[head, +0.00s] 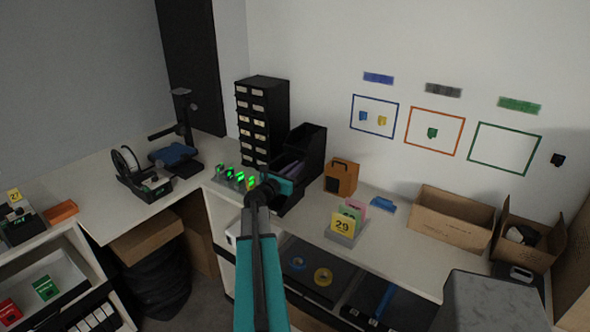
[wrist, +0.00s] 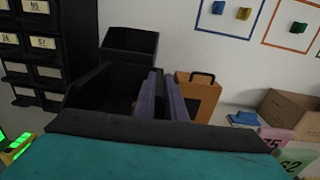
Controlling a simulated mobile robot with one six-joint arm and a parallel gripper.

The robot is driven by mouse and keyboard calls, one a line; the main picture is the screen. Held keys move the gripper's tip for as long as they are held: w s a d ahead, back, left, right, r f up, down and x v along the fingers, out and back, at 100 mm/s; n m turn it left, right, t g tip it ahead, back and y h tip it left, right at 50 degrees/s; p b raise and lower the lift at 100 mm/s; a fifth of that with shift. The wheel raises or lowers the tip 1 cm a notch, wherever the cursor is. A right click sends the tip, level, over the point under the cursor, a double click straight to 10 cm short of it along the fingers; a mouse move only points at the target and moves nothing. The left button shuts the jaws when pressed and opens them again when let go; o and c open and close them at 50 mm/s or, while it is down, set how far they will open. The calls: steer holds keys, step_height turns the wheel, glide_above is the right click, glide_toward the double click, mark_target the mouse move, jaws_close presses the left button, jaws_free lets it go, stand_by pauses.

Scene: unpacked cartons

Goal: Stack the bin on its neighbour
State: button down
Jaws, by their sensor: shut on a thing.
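A black open-front bin (head: 289,201) is at my gripper (head: 290,167), at the left part of the bench. In the wrist view this bin (wrist: 88,95) lies ahead, partly hidden by the teal and dark gripper body. The two purple fingers of my gripper (wrist: 165,95) are closed about its right-hand wall. A second black bin (head: 312,142), the neighbour, stands just behind against the wall; it also shows in the wrist view (wrist: 130,42). I cannot tell whether the held bin is clear of the bench, as its underside is hidden.
A black drawer cabinet (head: 262,120) stands close on the left. An orange case (head: 341,178) is close on the right. Green-lit devices (head: 235,177) lie in front left. A holder with numbered cards (head: 343,227) and a cardboard box (head: 452,220) stand further right.

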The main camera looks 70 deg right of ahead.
steer(key=shift+f+b, duration=0.45)
steer(key=shift+f, duration=0.1)
steer(key=c, duration=1.7)
jaws_free()
steer(key=shift+c, duration=0.2)
steer(key=shift+a, duration=0.1)
steer(key=shift+b+v, duration=0.5)
steer(key=shift+v, duration=0.6)
steer(key=b+v, duration=0.3)
steer(key=v, duration=0.8)
steer(key=shift+a, duration=0.2)
